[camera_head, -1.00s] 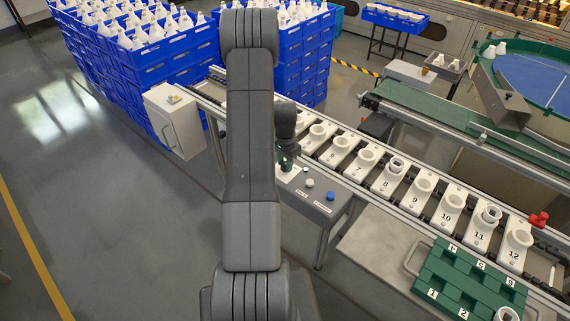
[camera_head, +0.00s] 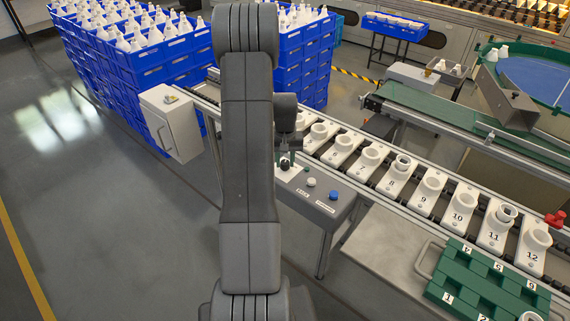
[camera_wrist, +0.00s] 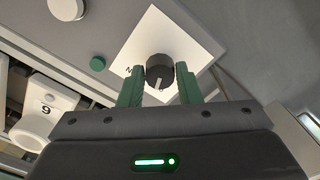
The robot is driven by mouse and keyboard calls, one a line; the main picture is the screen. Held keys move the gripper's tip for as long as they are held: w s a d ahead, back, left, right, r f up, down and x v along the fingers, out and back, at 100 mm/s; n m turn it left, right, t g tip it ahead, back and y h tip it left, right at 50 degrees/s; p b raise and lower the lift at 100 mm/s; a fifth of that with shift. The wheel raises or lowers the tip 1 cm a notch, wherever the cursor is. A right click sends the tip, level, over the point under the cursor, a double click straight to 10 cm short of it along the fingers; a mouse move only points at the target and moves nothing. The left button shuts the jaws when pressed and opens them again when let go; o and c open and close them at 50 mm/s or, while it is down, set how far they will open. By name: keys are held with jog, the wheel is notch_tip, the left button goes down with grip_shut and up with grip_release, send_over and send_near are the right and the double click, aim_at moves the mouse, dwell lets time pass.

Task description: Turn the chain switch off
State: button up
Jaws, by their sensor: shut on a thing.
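The chain switch is a black round knob (camera_wrist: 160,72) with a light pointer line, on a white square plate (camera_wrist: 185,38). In the wrist view the pointer faces down toward my gripper; a small mark on the plate at the knob's left is too small to read surely. My gripper (camera_wrist: 159,82) has its two green fingers on either side of the knob and is shut on it. In the head view the knob (camera_head: 285,164) shows at the left end of the grey control box (camera_head: 322,212), just below my gripper (camera_head: 289,150).
A white button (camera_head: 310,181) and a blue button (camera_head: 333,195) are on the same box. A green button (camera_wrist: 97,62) is near the plate. The conveyor with numbered white holders (camera_head: 430,190) runs behind. A grey cabinet (camera_head: 172,122) and blue crates (camera_head: 300,75) stand farther left and back.

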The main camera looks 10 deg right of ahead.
aim_at(285, 162)
jog(key=shift+n+b, duration=0.45)
jog(key=shift+n, duration=0.75)
jog(key=o, duration=1)
jog(key=shift+c, duration=0.2)
notch_tip(285, 162, up, 14)
jog(key=shift+b, duration=0.4)
jog(key=shift+f, duration=0.1)
notch_tip(285, 162, down, 14)
jog(key=shift+r+p, duration=0.1)
jog(key=shift+p, duration=0.25)
